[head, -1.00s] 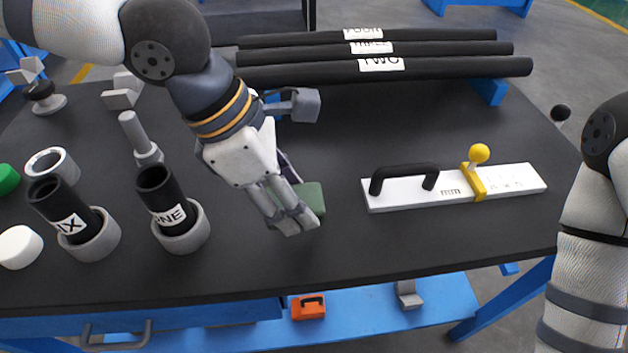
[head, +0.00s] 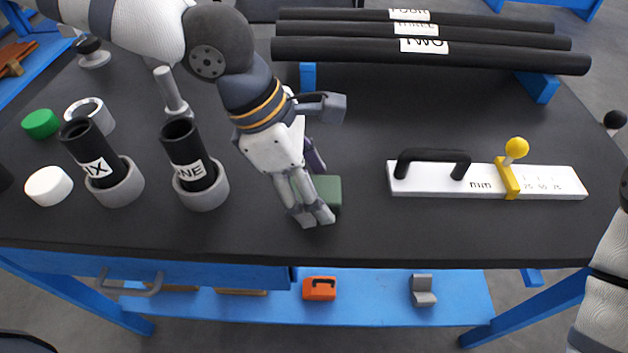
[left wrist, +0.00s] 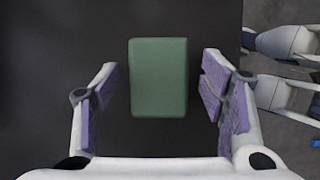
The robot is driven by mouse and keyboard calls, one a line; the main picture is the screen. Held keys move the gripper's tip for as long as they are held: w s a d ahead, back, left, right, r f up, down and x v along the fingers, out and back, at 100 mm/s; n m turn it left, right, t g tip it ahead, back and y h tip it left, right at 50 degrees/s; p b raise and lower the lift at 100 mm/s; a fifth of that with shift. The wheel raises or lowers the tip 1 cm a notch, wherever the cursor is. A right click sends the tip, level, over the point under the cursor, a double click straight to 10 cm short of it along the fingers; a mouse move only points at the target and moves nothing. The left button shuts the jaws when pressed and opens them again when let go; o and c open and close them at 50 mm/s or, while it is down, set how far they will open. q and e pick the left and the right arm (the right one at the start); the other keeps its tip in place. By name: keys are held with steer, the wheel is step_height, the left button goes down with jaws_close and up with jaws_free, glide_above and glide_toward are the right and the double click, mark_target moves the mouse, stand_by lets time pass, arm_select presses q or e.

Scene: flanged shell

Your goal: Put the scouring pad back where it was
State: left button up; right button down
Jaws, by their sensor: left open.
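The scouring pad is a green block (head: 328,190) on the black table top, partly hidden behind my left gripper in the head view. In the left wrist view the green pad (left wrist: 159,77) lies between the two spread fingers, with a gap on each side. My left gripper (head: 312,217) points down over the pad and is open, its purple finger pads (left wrist: 160,105) not touching it. My right gripper is out of view; only part of my right arm shows at the right edge of the head view.
A white gauge plate (head: 430,184) with a black handle and yellow slider lies right of the pad. Black tubes (head: 430,55) rest across the back. Cups with black tubes (head: 205,185), a white cap (head: 48,186) and a green cap (head: 41,124) stand left. The front table area is clear.

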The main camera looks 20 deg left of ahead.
arm_select(q)
steer(key=p+v, duration=0.2)
steer(key=v, duration=1)
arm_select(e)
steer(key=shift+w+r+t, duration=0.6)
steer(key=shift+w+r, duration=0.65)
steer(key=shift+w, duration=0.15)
